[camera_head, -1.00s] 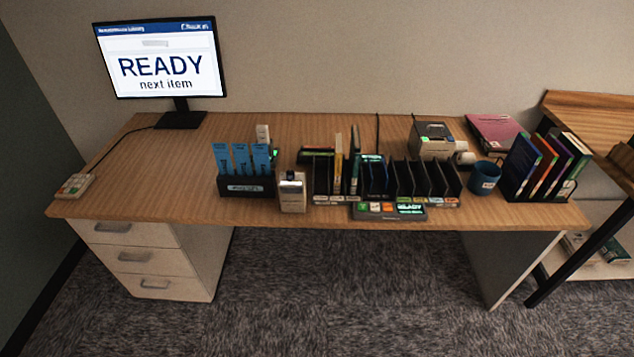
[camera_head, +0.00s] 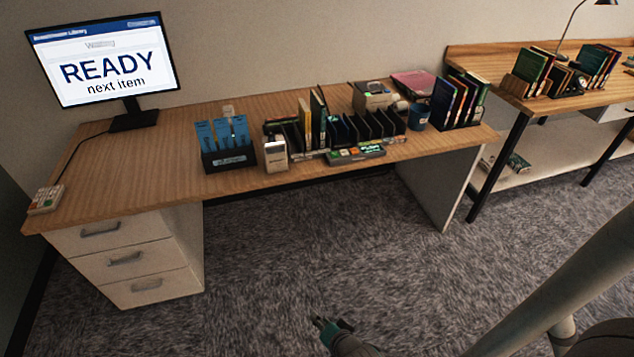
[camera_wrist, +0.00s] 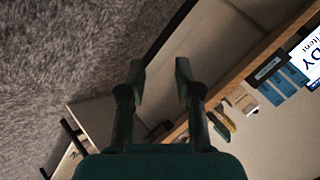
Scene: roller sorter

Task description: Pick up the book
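Several books show, and I cannot tell which one the task means. A yellow-spined book (camera_head: 304,122) and a dark green book (camera_head: 318,116) stand upright in the black slotted rack on the desk. More coloured books (camera_head: 458,100) stand in a holder at the desk's right end. My gripper (camera_head: 318,322) is low over the carpet in front of the desk, well apart from all books. In the wrist view my gripper (camera_wrist: 160,80) has its two fingers spread with nothing between them.
The wooden desk (camera_head: 110,175) carries a monitor (camera_head: 104,62), a blue card holder (camera_head: 228,158), a small white device (camera_head: 276,155), a blue cup (camera_head: 416,115) and a printer-like machine (camera_head: 373,97). A second table (camera_head: 560,108) with more books stands right. Carpet (camera_head: 270,260) in front is clear.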

